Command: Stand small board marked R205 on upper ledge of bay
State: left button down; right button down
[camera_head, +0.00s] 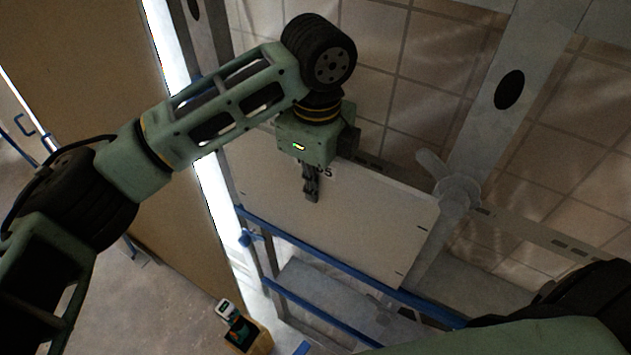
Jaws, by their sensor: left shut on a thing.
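The small board (375,220) is a pale rectangular panel in the bay, seen from above at a tilt. The end of a dark marking shows beside the fingers; the rest is hidden, so I cannot read R205 in full. My left gripper (312,190) is shut on the board's upper edge, with a finger over its front face. The board's lower edge lies along the blue-edged upper ledge (340,268); I cannot tell whether it rests on it. My right gripper is out of view.
A grey metal upright (490,120) with a hand knob (455,195) stands right of the board. A lower blue-edged ledge (315,320) is below. A large brown panel (150,220) stands at left. A box with a device (245,335) sits at the bottom.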

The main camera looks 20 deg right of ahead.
pick_arm(q)
jog(key=c, duration=1.8)
grip_release()
jog(key=shift+s, duration=0.1)
jog(key=shift+o, duration=0.2)
jog(key=shift+f, duration=0.1)
jog(key=shift+r, duration=0.3)
jog(key=shift+r, duration=1.25)
jog(key=shift+r, duration=0.2)
